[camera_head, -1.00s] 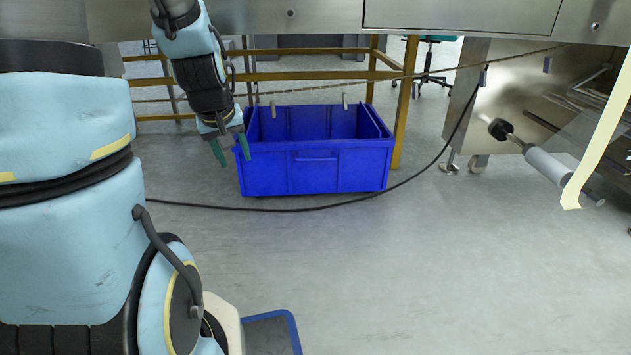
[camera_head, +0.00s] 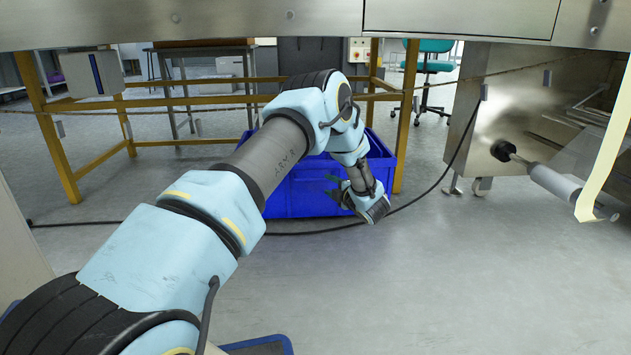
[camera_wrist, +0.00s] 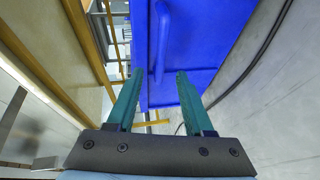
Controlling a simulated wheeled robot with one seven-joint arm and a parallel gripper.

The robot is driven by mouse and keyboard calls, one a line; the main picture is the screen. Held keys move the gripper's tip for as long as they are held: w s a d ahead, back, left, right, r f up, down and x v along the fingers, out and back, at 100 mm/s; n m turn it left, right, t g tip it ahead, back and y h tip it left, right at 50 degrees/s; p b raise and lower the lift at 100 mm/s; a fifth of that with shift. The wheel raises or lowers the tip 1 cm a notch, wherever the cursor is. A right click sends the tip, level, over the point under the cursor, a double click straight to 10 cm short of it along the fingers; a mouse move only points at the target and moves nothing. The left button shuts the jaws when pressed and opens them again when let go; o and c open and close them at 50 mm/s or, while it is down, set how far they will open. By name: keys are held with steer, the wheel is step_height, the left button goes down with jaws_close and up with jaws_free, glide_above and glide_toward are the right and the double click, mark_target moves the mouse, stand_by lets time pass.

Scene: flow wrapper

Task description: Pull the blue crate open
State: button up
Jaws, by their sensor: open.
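The blue crate (camera_head: 300,192) stands on the floor under the steel machine, partly hidden behind my arm in the head view. In the wrist view its blue face (camera_wrist: 205,40) fills the upper middle, with a raised bar-like handle (camera_wrist: 161,45) on it. My gripper (camera_wrist: 159,74) is open, its two green fingers spread, with the lower end of the handle between or just beyond the tips. In the head view my gripper (camera_head: 333,189) is in front of the crate's face. I cannot tell whether the fingers touch the crate.
A yellow frame (camera_head: 75,104) with a rope stands behind and left of the crate. A black cable (camera_head: 420,196) runs on the floor around it. A steel machine with a cylinder (camera_head: 555,180) is on the right. The floor in front is clear.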

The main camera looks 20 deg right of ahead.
mark_target(317, 178)
steer(key=b+x, duration=0.2)
steer(key=x, duration=0.1)
steer(key=b+x, duration=0.2)
steer(key=x, duration=0.1)
steer(key=b+x, duration=0.1)
steer(key=x, duration=0.3)
steer(key=shift+s+f+b, duration=0.1)
steer(key=shift+f+b, duration=0.2)
steer(key=shift+b, duration=0.1)
steer(key=shift+w+a+r, duration=0.1)
steer(key=shift+w+a, duration=0.05)
steer(key=shift+w, duration=0.2)
jaws_close()
stand_by(0.7)
